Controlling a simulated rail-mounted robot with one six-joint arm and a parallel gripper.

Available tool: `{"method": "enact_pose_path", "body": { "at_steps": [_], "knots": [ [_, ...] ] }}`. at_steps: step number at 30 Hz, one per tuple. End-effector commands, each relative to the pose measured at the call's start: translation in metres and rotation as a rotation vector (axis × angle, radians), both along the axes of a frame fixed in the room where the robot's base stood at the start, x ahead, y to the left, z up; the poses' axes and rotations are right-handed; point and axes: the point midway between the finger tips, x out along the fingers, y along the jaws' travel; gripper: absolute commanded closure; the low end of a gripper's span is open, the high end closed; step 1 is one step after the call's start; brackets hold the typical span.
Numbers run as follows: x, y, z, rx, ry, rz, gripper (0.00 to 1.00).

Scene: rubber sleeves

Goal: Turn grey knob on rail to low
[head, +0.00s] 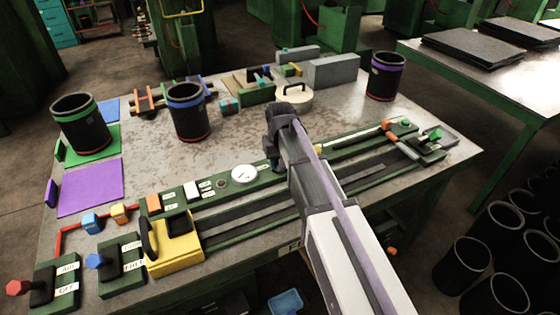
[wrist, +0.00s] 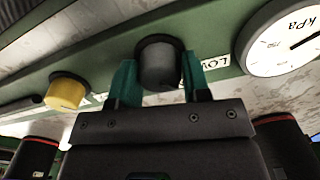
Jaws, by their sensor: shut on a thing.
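The dark grey knob (wrist: 158,65) sits on a green rail panel (wrist: 215,60). My gripper (wrist: 160,85) is shut on it, with one teal fingertip on each side. A white label reading "LO…" (wrist: 205,62) shows just right of the knob, partly covered by the right finger. No pointer mark on the knob is clear, so I cannot tell its setting. In the head view my gripper (head: 277,168) reaches down to the rail (head: 225,186) just right of the round gauge, and the arm hides the knob.
A white kPa gauge (wrist: 285,38) is close on the right, and a yellow knob (wrist: 67,92) on the left. In the head view, a yellow block with a handle (head: 174,250) stands at the front. Black sleeves (head: 188,115) stand further back.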

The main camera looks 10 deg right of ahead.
Motion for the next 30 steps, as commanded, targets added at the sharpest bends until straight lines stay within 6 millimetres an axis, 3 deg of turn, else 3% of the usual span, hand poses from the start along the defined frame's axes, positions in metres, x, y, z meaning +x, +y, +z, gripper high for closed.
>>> {"method": "enact_pose_path", "body": {
  "at_steps": [12,26,27,30],
  "knots": [
    [-0.0008,-0.0001,-0.0004,0.0,0.002,0.171,0.8],
    [-0.0008,0.0,-0.0005,0.0,0.002,0.185,0.8],
    [-0.0008,0.0,-0.0005,0.0,0.002,0.185,0.55],
    [-0.0007,0.0,-0.0004,0.0,0.001,0.185,0.45]
  ]
}}
